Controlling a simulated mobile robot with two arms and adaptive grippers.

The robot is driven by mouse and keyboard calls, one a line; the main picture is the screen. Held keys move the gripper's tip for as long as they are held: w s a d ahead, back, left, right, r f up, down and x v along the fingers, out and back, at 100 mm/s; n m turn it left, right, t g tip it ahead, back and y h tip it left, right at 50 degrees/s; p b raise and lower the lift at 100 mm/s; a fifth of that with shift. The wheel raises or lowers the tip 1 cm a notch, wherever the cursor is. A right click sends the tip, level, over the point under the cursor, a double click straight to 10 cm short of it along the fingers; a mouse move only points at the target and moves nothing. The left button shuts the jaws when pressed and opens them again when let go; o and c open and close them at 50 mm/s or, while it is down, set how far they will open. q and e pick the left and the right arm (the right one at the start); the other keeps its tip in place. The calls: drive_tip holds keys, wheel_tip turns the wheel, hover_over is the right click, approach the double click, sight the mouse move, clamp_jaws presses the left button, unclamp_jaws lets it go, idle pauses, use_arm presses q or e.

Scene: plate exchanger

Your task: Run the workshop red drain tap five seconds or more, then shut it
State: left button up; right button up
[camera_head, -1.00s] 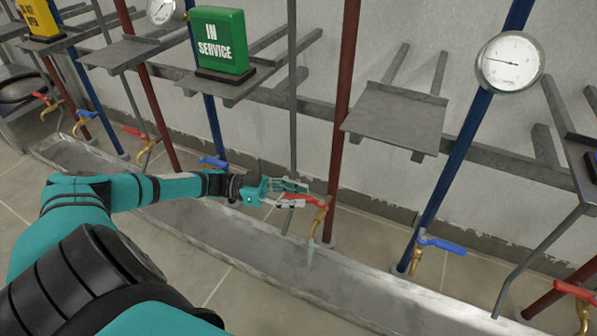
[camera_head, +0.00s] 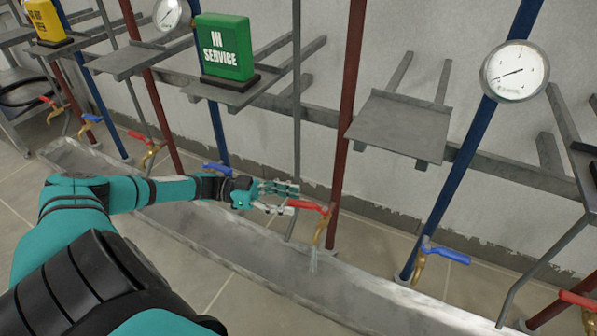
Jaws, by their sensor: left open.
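The red-handled brass drain tap (camera_head: 311,207) sits on a dark red pipe in the middle of the view. Its red lever points left, across the pipe. A pale stream of water (camera_head: 314,262) falls from its spout into the long grey trough (camera_head: 255,255). My left gripper (camera_head: 287,199) is open just left of the lever, its fingers pointing right towards the lever's end. A small gap seems to separate them, though contact is hard to judge. My right gripper is not in view.
A blue-handled tap (camera_head: 440,252) is to the right, under a round gauge (camera_head: 514,72). Another blue tap (camera_head: 217,168) is behind my left wrist. A green "IN SERVICE" sign (camera_head: 224,47) stands on a shelf. An empty grey shelf (camera_head: 402,122) juts out above right.

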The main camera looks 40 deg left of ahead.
use_arm(q)
drive_tip(key=v, duration=0.8)
drive_tip(key=shift+s+a, duration=0.15)
drive_tip(key=shift+a, duration=0.2)
drive_tip(key=shift+c, duration=0.4)
